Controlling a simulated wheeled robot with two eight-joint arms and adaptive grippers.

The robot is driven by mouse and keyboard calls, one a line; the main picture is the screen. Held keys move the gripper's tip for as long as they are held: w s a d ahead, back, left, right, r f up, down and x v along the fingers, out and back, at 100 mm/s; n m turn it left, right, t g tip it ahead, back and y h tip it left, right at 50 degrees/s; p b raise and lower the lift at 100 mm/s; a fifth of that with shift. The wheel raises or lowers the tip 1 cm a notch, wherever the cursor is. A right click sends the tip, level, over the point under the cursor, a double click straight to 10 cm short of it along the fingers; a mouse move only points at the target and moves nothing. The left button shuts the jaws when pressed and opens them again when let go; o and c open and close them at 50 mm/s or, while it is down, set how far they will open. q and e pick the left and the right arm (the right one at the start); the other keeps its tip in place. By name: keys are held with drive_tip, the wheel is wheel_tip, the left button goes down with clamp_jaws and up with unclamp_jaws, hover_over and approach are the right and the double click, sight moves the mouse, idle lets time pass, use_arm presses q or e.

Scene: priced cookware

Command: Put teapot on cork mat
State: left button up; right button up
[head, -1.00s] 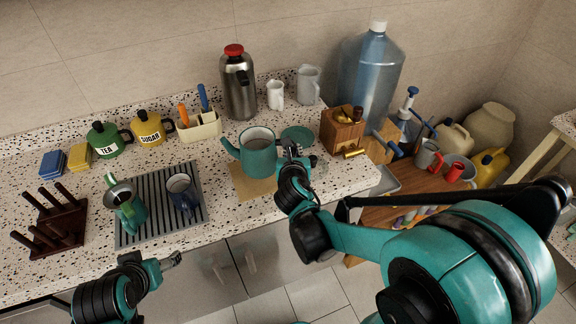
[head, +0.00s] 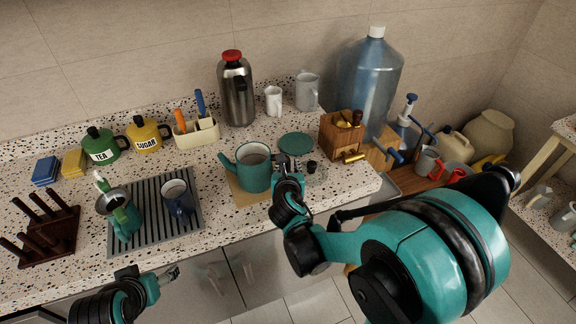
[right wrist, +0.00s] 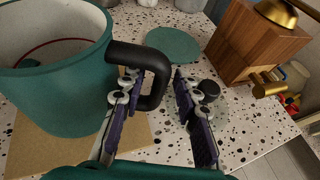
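The teal teapot (head: 254,172) has an open top and stands upright on the tan cork mat (head: 236,190). In the right wrist view the teapot (right wrist: 55,85) is at left, with the cork mat (right wrist: 120,133) under it. Its black handle (right wrist: 152,62) reaches toward my right gripper (right wrist: 156,85). The gripper's fingers are apart, the left one overlapping the handle in view; I cannot tell whether they touch it. In the head view my right gripper (head: 288,163) is at the teapot's right side. My left gripper (head: 170,274) is low at the counter's front, apart from objects.
A teal disc (head: 297,144) and a small black knob (head: 312,167) lie right of the teapot. A wooden grinder (head: 341,135) stands beyond them. A grey ribbed mat (head: 150,222) holds a green pot (head: 118,212) and a blue mug (head: 178,197). A steel flask (head: 236,92) stands behind.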

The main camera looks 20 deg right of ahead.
drive_tip(key=shift+r, duration=0.2)
drive_tip(key=s+a+r+m+g+y+p, duration=0.2)
drive_tip(key=s+m, duration=0.9)
drive_tip(key=m, duration=0.5)
drive_tip(key=s+a+r+m+g+y+p, duration=0.2)
drive_tip(key=s+m+g, duration=0.1)
drive_tip(key=s+m, duration=0.8)
drive_tip(key=m, duration=0.4)
drive_tip(key=shift+a+r+m+g+y, duration=0.2)
drive_tip(key=shift+r+m+g+y, duration=0.1)
drive_tip(key=shift+m, duration=0.1)
